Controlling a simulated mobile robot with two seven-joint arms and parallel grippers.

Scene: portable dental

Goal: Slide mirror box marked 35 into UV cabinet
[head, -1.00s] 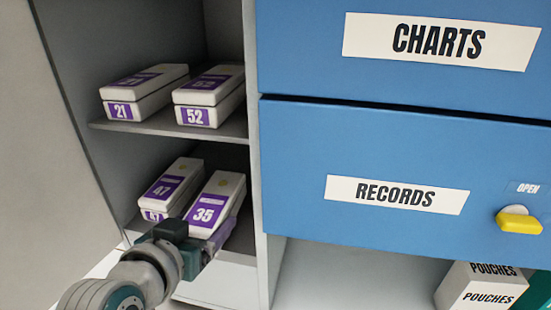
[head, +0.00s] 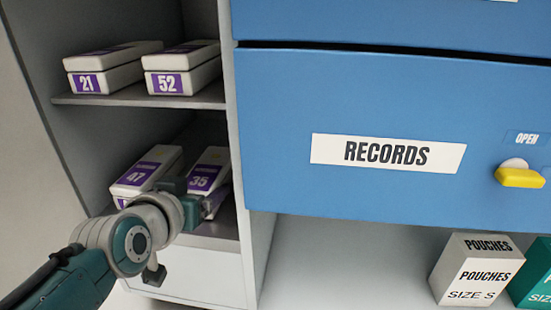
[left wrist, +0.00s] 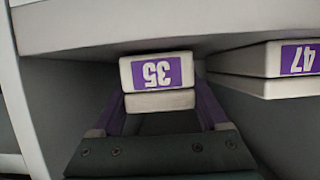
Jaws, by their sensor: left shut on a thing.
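The white mirror box marked 35 (head: 211,158), with a purple label, is in the lower compartment of the open shelf unit (head: 190,273), to the right of the box marked 47 (head: 150,163). My left gripper (head: 192,205) is at its front end. In the left wrist view the fingers lie on both sides of box 35 (left wrist: 158,73), shut on it, and its label appears upside down. Box 47 (left wrist: 290,58) is beside it there, with a gap between. My gripper hides the lower front of box 35 in the head view. My right gripper is not in view.
Boxes marked 21 (head: 88,82) and 52 (head: 170,82) stand on the upper shelf (head: 140,100). A side wall (head: 234,150) is close to the right of box 35. Blue drawers (head: 390,100) and a pouches box (head: 475,272) are further right.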

